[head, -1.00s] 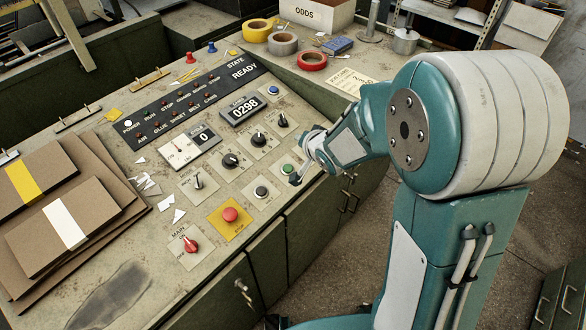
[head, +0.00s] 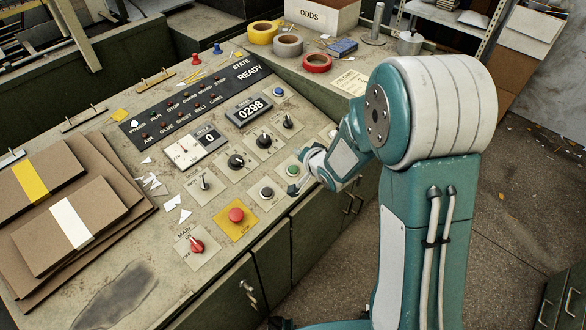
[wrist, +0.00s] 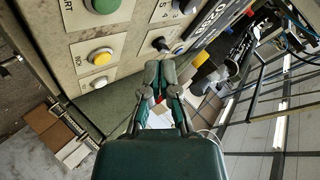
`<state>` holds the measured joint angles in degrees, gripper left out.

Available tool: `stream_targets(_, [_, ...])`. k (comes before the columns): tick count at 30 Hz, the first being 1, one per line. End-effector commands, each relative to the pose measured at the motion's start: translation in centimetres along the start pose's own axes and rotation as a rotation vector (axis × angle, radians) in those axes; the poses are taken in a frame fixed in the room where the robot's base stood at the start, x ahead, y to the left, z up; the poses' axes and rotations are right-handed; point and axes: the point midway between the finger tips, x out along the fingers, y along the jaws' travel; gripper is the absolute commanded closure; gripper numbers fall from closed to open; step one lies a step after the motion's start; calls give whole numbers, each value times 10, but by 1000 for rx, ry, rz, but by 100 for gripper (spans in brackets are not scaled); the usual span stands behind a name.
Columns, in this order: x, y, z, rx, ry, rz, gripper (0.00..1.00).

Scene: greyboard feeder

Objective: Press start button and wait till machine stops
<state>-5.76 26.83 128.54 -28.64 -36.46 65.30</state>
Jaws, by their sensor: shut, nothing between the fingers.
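The green start button (head: 293,170) is on the sloping control panel in the head view. It shows large at the top left of the wrist view (wrist: 103,3), with part of the label "ART" beside it. In the wrist view the closed fingertips (wrist: 160,72) are off to the right of and below the green button. The state display (head: 249,70) reads READY. The counter (head: 254,110) reads 0298.
A red stop button (head: 236,215) on a yellow plate and a dark button (head: 267,192) are nearby. A red main switch (head: 195,246) is further front. Cardboard stacks (head: 35,225) lie left; tape rolls (head: 287,45) stand behind. A yellow button (wrist: 100,57) shows in the wrist view.

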Motion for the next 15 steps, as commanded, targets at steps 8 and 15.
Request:
stream_targets(8, [25, 20, 19, 1, -2, 2, 100])
stream_targets(15, [40, 30, 30, 0, 0, 1, 100])
